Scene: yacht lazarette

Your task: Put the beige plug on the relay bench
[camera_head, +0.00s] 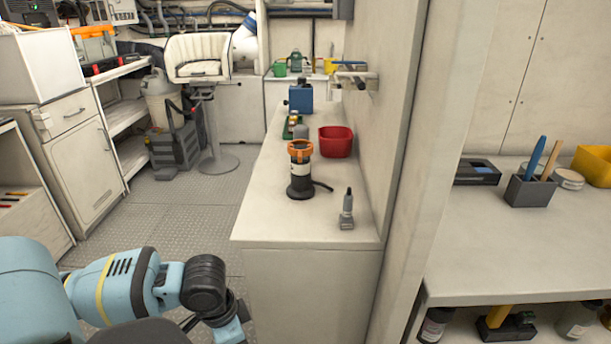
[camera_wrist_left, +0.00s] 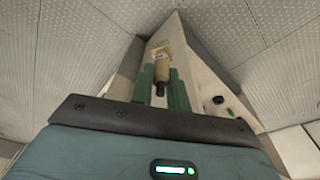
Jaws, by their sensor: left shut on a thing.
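My left gripper (camera_wrist_left: 161,88) is shut on the beige plug (camera_wrist_left: 161,68), which sits between its green fingers in the left wrist view. The plug has a pale beige body and a dark end toward the gripper. In the head view my left arm comes in at the lower left, and its fingers and the plug are hidden below the frame. A long pale bench (camera_head: 268,214) stands in the middle, just beyond my left wrist. I cannot tell whether it is the relay bench. My right gripper is not in view.
The middle bench holds a black and orange device (camera_head: 300,172), a red bin (camera_head: 336,141), a grey nozzled item (camera_head: 346,212) and a blue box (camera_head: 301,96). Its near left top is clear. A wall divides it from the right counter (camera_head: 480,240). Open floor (camera_head: 185,215) lies left.

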